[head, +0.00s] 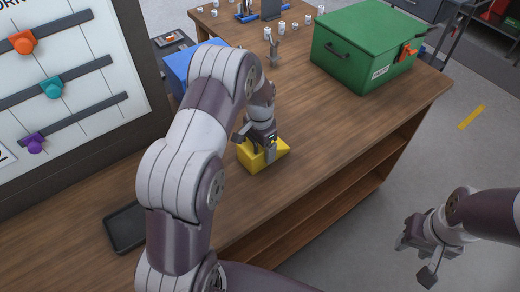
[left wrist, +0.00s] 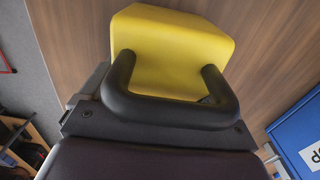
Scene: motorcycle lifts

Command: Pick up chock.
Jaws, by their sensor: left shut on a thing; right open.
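The chock (head: 252,159) is a yellow wedge on the wooden workbench in the head view. It also shows in the left wrist view (left wrist: 170,40), with a black handle (left wrist: 175,108) in front of it. My left gripper (head: 264,150) comes down on the chock from above and is shut on it. The fingertips are partly hidden, and I cannot tell whether the chock touches the bench. My right gripper (head: 424,258) is open and empty, out over the floor at the right, away from the bench.
A green box (head: 365,50) with an orange latch stands at the bench's back right. A blue box (head: 180,68) is behind my left arm. A black tray (head: 124,228) lies at the left. Small white-topped items stand at the back. The bench right of the chock is clear.

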